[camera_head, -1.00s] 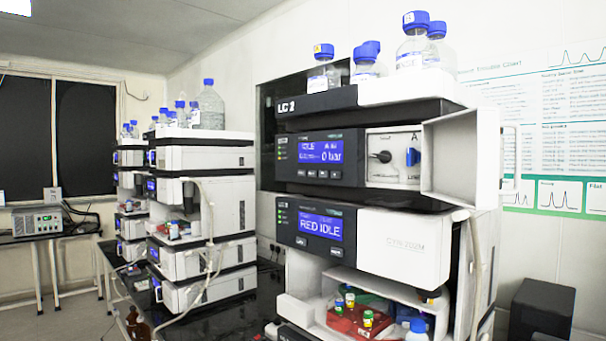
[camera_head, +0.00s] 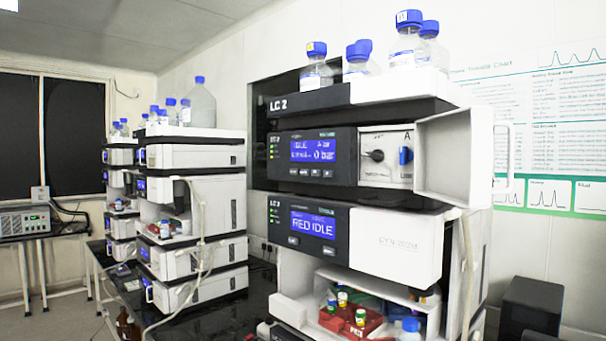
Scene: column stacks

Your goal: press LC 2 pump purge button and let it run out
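The LC 2 stack (camera_head: 290,106) stands right of centre in the head view. Its pump module has a dark panel with a blue screen (camera_head: 313,150) that reads IDLE with a bar value. A row of small buttons (camera_head: 311,172) sits under that screen; their labels are too small to read. The pump's door (camera_head: 450,158) stands open to the right, showing a black knob (camera_head: 375,155) and a blue knob (camera_head: 405,155). Neither of my grippers is in view.
Solvent bottles (camera_head: 407,45) with blue caps stand on top of the stack. An open bay below holds a red vial rack (camera_head: 345,322). Other stacks (camera_head: 200,215) stand on the dark bench to the left. A black box (camera_head: 532,305) is at lower right.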

